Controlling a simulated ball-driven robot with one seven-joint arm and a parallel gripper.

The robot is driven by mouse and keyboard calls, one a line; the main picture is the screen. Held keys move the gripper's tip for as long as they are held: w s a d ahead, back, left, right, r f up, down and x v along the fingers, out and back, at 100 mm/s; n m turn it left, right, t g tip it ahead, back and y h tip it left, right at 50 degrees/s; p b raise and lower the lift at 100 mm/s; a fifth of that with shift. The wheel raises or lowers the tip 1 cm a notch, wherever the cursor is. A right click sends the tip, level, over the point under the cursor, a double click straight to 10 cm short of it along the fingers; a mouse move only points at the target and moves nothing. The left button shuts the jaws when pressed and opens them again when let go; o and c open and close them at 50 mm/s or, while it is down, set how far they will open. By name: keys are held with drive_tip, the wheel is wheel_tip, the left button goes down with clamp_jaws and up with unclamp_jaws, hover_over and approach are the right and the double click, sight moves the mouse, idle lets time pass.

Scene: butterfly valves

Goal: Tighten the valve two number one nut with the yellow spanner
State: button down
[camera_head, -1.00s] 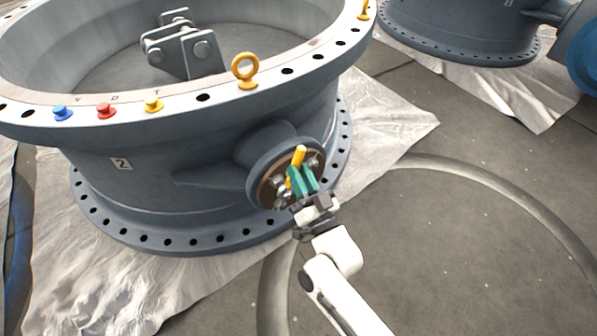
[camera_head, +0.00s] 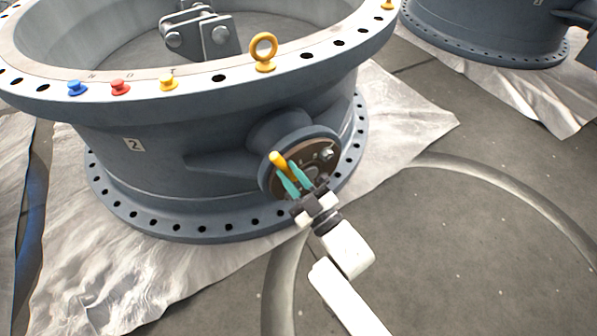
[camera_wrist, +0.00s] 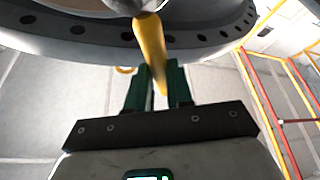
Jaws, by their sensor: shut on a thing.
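Valve two (camera_head: 205,150) is a large grey ring body with a "2" label on its side. Its round side flange (camera_head: 324,160) carries several nuts, one showing at the upper right (camera_head: 326,154). My gripper (camera_head: 295,181), with green fingers, is in front of this flange and shut on the yellow spanner (camera_head: 279,160). In the wrist view the spanner (camera_wrist: 151,50) rises between the green fingers (camera_wrist: 158,90), and its far end reaches the valve's underside at the top edge. The spanner's working end and the nut number are not clear in either view.
Blue (camera_head: 76,88), red (camera_head: 120,87) and yellow (camera_head: 168,83) knobs and a yellow eyebolt (camera_head: 263,52) sit on the top rim. Another valve (camera_head: 490,30) stands behind at right. Crumpled sheeting (camera_head: 410,115) lies under valve two. The floor (camera_head: 470,250) at right is clear.

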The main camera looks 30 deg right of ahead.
idle(0.3)
drive_tip(key=s+p, duration=0.1)
drive_tip(key=s, duration=0.4)
idle(0.4)
